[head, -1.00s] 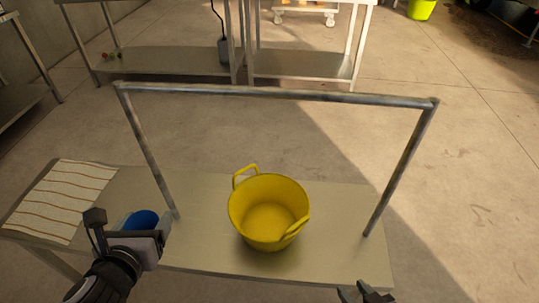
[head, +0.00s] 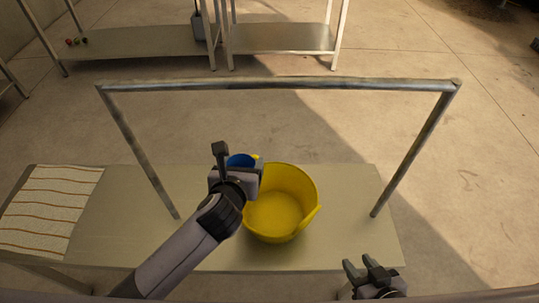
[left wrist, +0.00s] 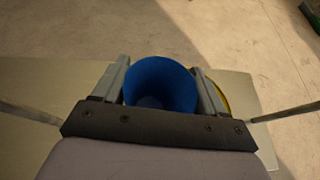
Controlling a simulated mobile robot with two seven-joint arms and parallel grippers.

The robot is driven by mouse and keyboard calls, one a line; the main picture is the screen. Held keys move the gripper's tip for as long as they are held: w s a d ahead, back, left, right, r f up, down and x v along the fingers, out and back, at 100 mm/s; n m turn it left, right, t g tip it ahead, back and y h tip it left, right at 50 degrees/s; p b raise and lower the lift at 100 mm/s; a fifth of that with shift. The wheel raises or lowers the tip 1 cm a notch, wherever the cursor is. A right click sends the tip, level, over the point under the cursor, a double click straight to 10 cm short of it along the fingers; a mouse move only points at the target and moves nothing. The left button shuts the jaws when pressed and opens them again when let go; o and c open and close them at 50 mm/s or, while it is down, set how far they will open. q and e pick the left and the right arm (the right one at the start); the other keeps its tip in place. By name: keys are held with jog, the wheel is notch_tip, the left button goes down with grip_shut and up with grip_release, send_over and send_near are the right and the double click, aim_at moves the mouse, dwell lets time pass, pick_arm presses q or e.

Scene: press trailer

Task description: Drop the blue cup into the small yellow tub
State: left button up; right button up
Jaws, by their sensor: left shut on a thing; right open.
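The blue cup (head: 240,160) is held in my left gripper (head: 240,172), beside the upper left rim of the yellow tub. In the left wrist view the cup (left wrist: 160,84) sits between both fingers, its open mouth facing the camera. The yellow tub (head: 296,185) stands on the metal table, and its inside looks empty. In the left wrist view only a sliver of its rim (left wrist: 217,90) shows behind the right finger. My left gripper and arm hide the tub's left side. My right gripper (head: 368,268) is open and empty at the table's front right edge.
A metal frame (head: 280,84) with two posts and a top bar spans the table (head: 345,235) behind the tub. A striped cloth (head: 50,205) lies on the table's left end. The table is bare right of the tub.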

pick_arm(q)
jog(key=w+d+m, duration=0.1)
jog(key=w+d, duration=0.1)
jog(key=d, duration=0.4)
jog(key=shift+h, duration=0.4)
jog(key=f+b, duration=0.5)
jog(key=shift+s+f, duration=0.1)
jog(key=shift+s, duration=0.15)
jog(key=o, duration=1.1)
jog(key=p+v, duration=0.1)
jog(key=v, duration=0.6)
jog(key=shift+s, duration=0.1)
